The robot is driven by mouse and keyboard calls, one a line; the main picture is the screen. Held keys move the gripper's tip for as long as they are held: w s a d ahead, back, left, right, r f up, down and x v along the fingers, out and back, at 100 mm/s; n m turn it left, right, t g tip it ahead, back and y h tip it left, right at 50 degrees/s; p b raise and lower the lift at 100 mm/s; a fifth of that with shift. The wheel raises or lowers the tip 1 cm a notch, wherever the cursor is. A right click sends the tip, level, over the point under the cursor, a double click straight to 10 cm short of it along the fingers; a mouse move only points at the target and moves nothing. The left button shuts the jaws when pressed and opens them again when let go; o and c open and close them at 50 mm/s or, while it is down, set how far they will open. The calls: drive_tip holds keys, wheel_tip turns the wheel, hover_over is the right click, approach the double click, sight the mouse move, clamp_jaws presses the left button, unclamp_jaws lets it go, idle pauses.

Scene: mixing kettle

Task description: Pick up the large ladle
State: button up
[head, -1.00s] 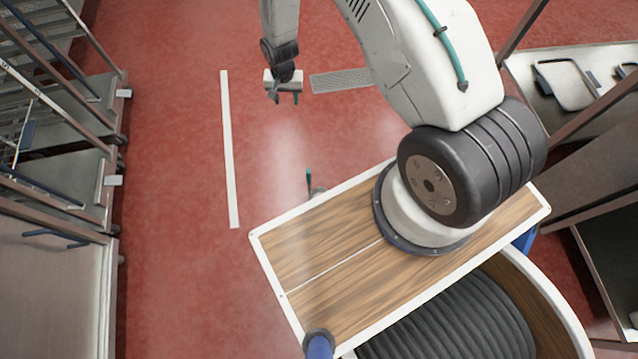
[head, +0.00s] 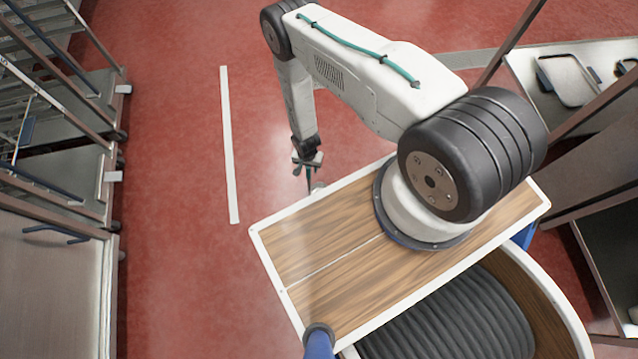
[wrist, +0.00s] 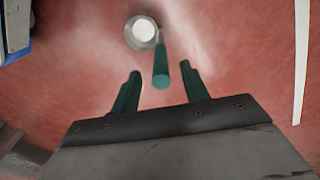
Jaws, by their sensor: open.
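The large ladle has a dark green handle (wrist: 161,66) and a round metal bowl (wrist: 141,32) in the wrist view. The handle seems to point up toward the wrist camera, with the bowl low by the red floor. In the head view the ladle (head: 318,186) shows small at the far edge of my wooden deck, partly hidden. My gripper (head: 308,166) is just above it there. In the wrist view my gripper (wrist: 161,72) is open, its two green fingers on either side of the handle's end. I cannot tell whether the handle is at fingertip depth.
Metal racks (head: 85,130) stand along the left. A steel counter (head: 530,75) with a tray (head: 568,80) is at the upper right. A white floor line (head: 229,145) runs left of my gripper. The red floor (head: 175,230) between is clear.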

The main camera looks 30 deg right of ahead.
drive_tip(key=shift+f, duration=1.9)
clamp_jaws()
drive_tip(key=shift+w+r, duration=0.1)
drive_tip(key=shift+r, duration=0.1)
